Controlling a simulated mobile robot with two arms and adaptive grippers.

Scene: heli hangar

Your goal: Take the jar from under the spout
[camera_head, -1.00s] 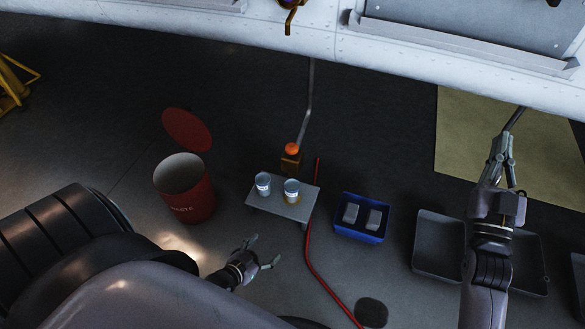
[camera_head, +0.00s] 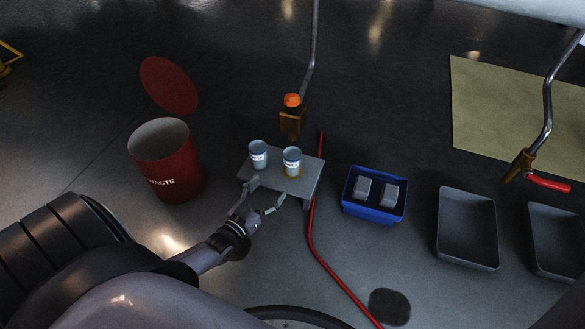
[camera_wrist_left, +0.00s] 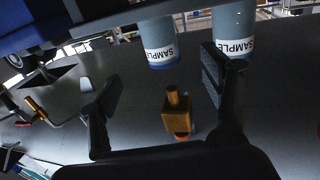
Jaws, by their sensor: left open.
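Two jars with white SAMPLE labels stand upright on a small grey stand (camera_head: 310,180): a left jar (camera_head: 258,154) and a right jar (camera_head: 291,161). The spout (camera_head: 291,122), brass with an orange top, hangs from a pipe above and behind the right jar. A yellowish ring shows around that jar's base. My left gripper (camera_head: 266,197) is open and empty at the stand's front edge, its fingers pointing towards the jars. In the left wrist view both jars (camera_wrist_left: 158,42) (camera_wrist_left: 234,30) appear upside down beyond the open fingers. My right gripper is out of view.
A red waste bin (camera_head: 170,170) stands left of the stand. To the right are a blue crate (camera_head: 374,208) with two grey blocks and two grey trays (camera_head: 468,262) (camera_head: 553,262). A red hose (camera_head: 322,250) runs past the stand. A second pipe with a red handle (camera_head: 548,184) hangs at far right.

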